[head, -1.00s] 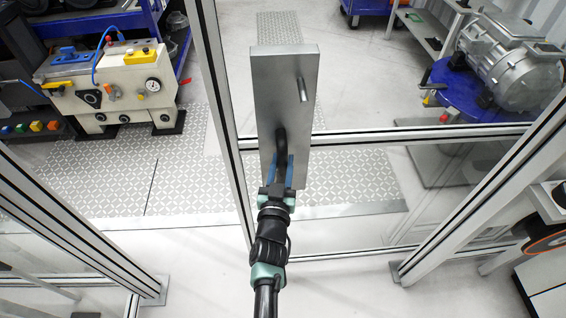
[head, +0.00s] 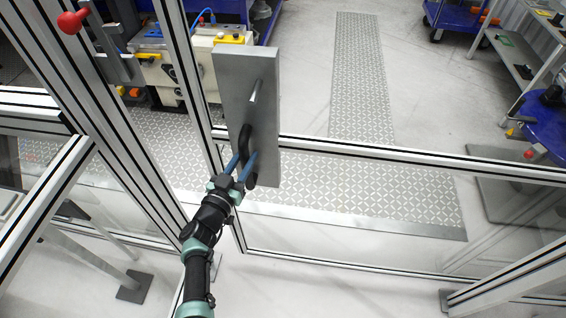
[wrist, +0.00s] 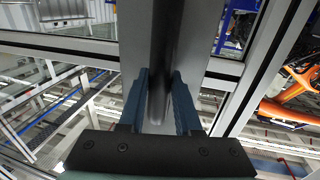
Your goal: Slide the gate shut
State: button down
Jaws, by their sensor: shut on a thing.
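The gate is a metal-framed clear panel with a cross rail (head: 370,151) and a left upright (head: 187,80). A grey metal plate (head: 235,85) is fixed near that upright. It carries a black handle (head: 245,140) and a short metal peg (head: 256,91). My gripper (head: 240,165) is shut on the handle, its blue fingers on either side of it. In the wrist view a dark bar of the handle (wrist: 159,60) runs between my fingers (wrist: 159,95). The fixed post (head: 110,115) stands left of the gate's upright, with a narrow gap between them.
A red knob (head: 70,22) sits on the frame at upper left. A cream machine (head: 160,65) stands behind the fence. Patterned floor plates (head: 340,190) lie beyond the gate. A blue cart (head: 455,20) and a shelf (head: 520,55) are at the back right.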

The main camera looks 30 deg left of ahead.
jog(key=s+a+b, duration=0.3)
jog(key=a+b, duration=0.3)
jog(key=a, duration=0.3)
jog(key=s+a+b, duration=0.3)
jog(key=a+b, duration=0.3)
jog(key=a, duration=0.4)
jog(key=shift+r, duration=0.2)
jog(key=shift+r, duration=0.1)
jog(key=c, duration=0.6)
grip_release()
jog(key=shift+a, duration=0.15)
jog(key=shift+f, duration=0.2)
jog(key=shift+s, duration=0.1)
jog(key=s+d+p, duration=0.1)
jog(key=s+p, duration=0.5)
jog(key=s, duration=0.6)
jog(key=shift+s+d, duration=0.4)
